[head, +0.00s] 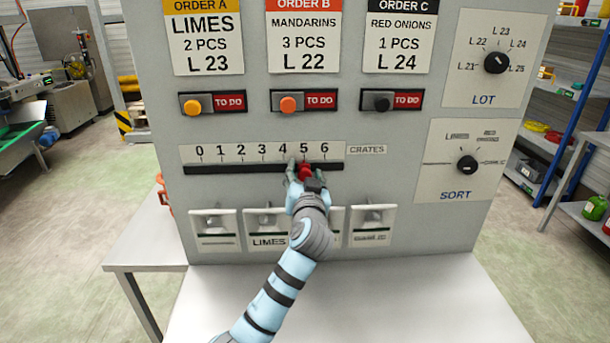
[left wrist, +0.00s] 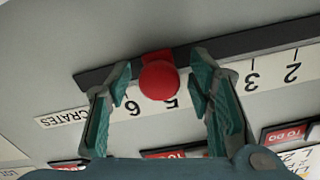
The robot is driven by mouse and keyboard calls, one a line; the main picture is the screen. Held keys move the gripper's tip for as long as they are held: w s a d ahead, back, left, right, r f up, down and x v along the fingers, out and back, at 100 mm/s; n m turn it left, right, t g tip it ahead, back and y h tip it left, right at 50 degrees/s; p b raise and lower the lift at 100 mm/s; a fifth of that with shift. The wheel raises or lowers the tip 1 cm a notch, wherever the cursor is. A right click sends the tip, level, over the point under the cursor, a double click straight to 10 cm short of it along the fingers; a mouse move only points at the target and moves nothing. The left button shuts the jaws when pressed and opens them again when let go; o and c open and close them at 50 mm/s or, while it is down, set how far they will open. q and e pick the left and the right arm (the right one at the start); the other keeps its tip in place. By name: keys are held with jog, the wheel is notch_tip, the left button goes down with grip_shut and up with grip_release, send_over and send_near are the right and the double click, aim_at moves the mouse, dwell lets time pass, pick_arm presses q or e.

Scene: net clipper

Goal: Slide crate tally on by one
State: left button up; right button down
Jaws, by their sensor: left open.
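The crate tally is a dark horizontal slot (head: 230,168) under a white scale (head: 222,153) numbered 0 to 6, marked CRATES at its right. Its red knob (head: 304,171) stands below the 5. In the left wrist view the scale is upside down and the round red knob (left wrist: 159,80) is near the 5, on the side towards the 6. My left gripper (head: 305,173) is at the knob, open. In the left wrist view its two green-padded fingers (left wrist: 163,95) stand on either side of the knob, with visible gaps. My right gripper is not in view.
Three order cards with TO DO switches (head: 230,102) sit above the scale. LOT (head: 497,62) and SORT (head: 467,164) dials are at the right. White label holders (head: 374,225) line the panel's bottom, partly hidden by my left arm. A pale table (head: 440,300) lies in front.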

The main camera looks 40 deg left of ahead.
pick_arm(q)
jog(key=shift+d, duration=0.1)
jog(key=shift+s+d, duration=0.2)
jog(key=shift+d, duration=0.05)
jog(key=v, duration=1.1)
jog(key=shift+s, duration=0.15)
